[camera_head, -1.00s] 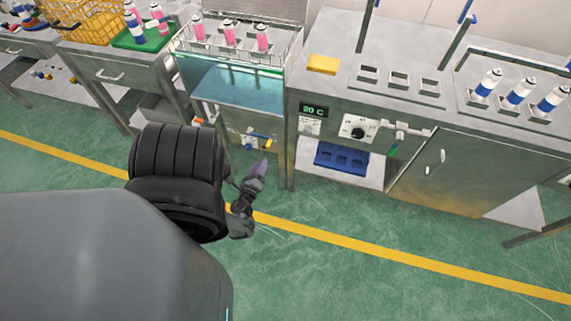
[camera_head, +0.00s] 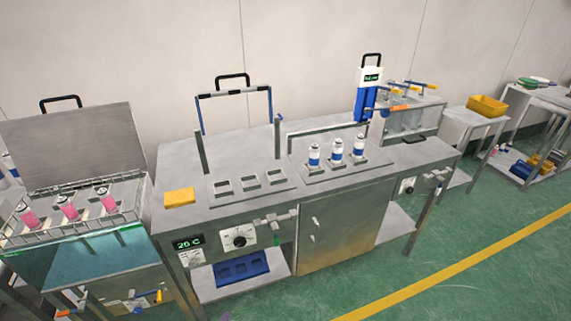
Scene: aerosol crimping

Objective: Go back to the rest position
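Neither of my grippers can be made out in the head view now. A small purplish tip shows at the bottom edge, too little to identify. Three white and blue cans (camera_head: 337,150) stand upright in a row on the steel workbench (camera_head: 250,142). Three pink cans (camera_head: 68,208) sit in a wire rack (camera_head: 125,215) over the open water bath (camera_head: 100,258) at left.
The bath's lid (camera_head: 75,148) stands raised. A yellow block (camera_head: 179,197) lies beside empty square slots on the bench. A blue tray (camera_head: 241,269) is on the lower shelf. A yellow bin (camera_head: 487,105) stands on a table at right. The green floor at lower right is clear.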

